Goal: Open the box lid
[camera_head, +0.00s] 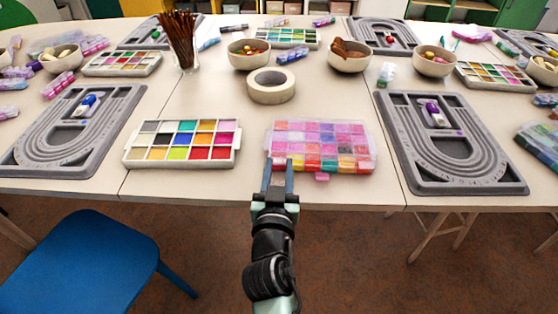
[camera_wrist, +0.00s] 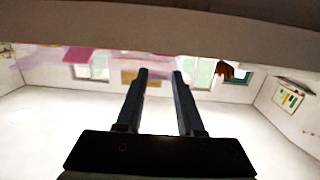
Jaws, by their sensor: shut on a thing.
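The box (camera_head: 338,165) of pink, red and yellow beads lies on the table in front of me, in the head view. Its clear lid (camera_head: 322,127) lies over the bead compartments and looks closed. A small pink tab (camera_head: 322,177) sticks out at the middle of its front edge. My gripper (camera_head: 278,162) is at the left end of the box's front edge, fingers pointing away from me. In the wrist view, my gripper (camera_wrist: 160,72) has a narrow gap between its fingers, with the tips at a pale, pinkish edge. It is shut on the lid's edge; the exact contact is hard to see.
An open paint-coloured tray (camera_head: 180,166) lies just left of the box. Grey bead boards stand at left (camera_head: 75,165) and right (camera_head: 450,185). A tape roll (camera_head: 271,94) and bowls are behind. A blue chair (camera_head: 85,265) stands at the lower left.

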